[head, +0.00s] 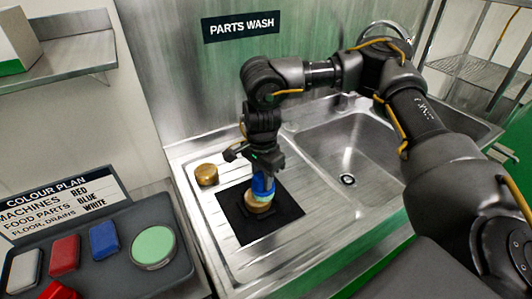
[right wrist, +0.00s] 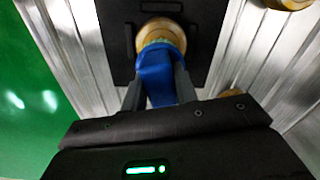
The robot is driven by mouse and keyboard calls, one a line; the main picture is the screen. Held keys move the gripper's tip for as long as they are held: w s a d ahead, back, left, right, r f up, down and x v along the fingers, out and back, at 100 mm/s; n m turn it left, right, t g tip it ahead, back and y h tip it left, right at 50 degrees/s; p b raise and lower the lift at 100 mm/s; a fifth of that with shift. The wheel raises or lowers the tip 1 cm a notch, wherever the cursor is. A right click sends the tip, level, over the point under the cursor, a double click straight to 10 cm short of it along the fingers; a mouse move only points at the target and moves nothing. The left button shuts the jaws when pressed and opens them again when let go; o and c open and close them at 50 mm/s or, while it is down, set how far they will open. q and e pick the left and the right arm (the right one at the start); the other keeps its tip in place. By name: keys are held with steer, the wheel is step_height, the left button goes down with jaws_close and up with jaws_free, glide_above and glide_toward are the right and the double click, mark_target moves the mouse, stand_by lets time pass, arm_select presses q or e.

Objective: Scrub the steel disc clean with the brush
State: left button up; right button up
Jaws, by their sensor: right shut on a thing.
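My right gripper (head: 262,172) points down over the drainboard and is shut on a blue brush (head: 263,187). The brush also shows between the fingers in the right wrist view (right wrist: 156,78). Its pale lower end is at a round disc (head: 257,205), which looks brownish-gold rather than bare steel. The disc lies on a black mat (head: 283,228) and shows beyond the brush in the right wrist view (right wrist: 162,32). Whether the bristles press on the disc is hard to tell. My left gripper is out of view.
A second brownish-gold round piece (head: 206,174) sits on the ribbed drainboard (head: 196,207), left of the mat. An empty sink basin (head: 372,150) is to the right. A dark tray (head: 178,280) at the lower left holds coloured blocks and a round green-topped item (head: 153,246).

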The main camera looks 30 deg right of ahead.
steer(key=shift+w+a+b, duration=0.1)
steer(key=shift+a+b, duration=0.2)
steer(key=shift+a, duration=1.65)
steer(key=shift+d+p, duration=0.5)
steer(key=shift+d, duration=1.9)
steer(key=shift+a, duration=2.35)
steer(key=shift+d+p, duration=0.2)
steer(key=shift+p, duration=0.1)
steer(key=d, duration=0.4)
step_height(320, 180, up, 2)
steer(key=shift+d+r+p, duration=0.15)
steer(key=shift+r+p, duration=0.1)
steer(key=shift+p, duration=0.8)
step_height(320, 180, up, 6)
steer(key=p, duration=0.5)
steer(key=shift+f, duration=0.1)
